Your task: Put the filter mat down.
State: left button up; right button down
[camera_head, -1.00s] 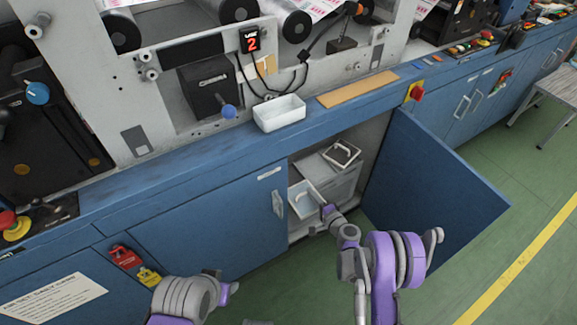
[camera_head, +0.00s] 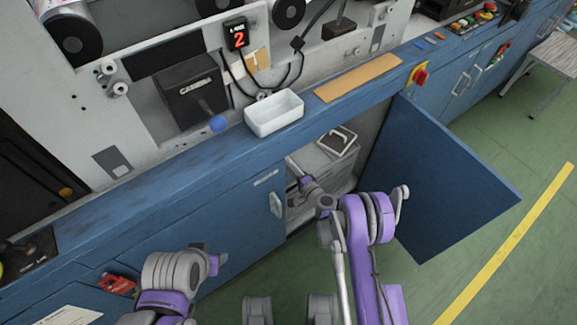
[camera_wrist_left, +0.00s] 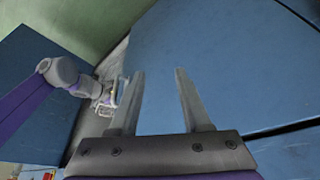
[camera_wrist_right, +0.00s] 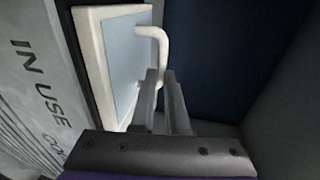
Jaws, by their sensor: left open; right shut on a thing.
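The filter mat (camera_wrist_right: 122,62), a pale blue-grey panel in a white frame with a white bent handle (camera_wrist_right: 158,42), stands on edge in the right wrist view. My right gripper (camera_wrist_right: 165,85) is shut on the handle's lower end. In the head view this gripper (camera_head: 292,165) reaches into the open cabinet, and the held mat is hidden there. My left gripper (camera_wrist_left: 158,80) is open and empty before a blue cabinet front; its arm shows at the lower left of the head view.
A grey box (camera_head: 318,162) in the cabinet carries a second framed piece with a handle (camera_head: 337,141). Lettering "IN USE" (camera_wrist_right: 40,80) is beside the mat. The open blue door (camera_head: 440,185) bounds the right. A white tray (camera_head: 274,114) sits on the ledge above.

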jog(key=shift+d+f, duration=0.1)
jog(key=shift+f, duration=0.35)
jog(key=shift+r, duration=0.1)
jog(key=c, duration=0.9)
grip_release()
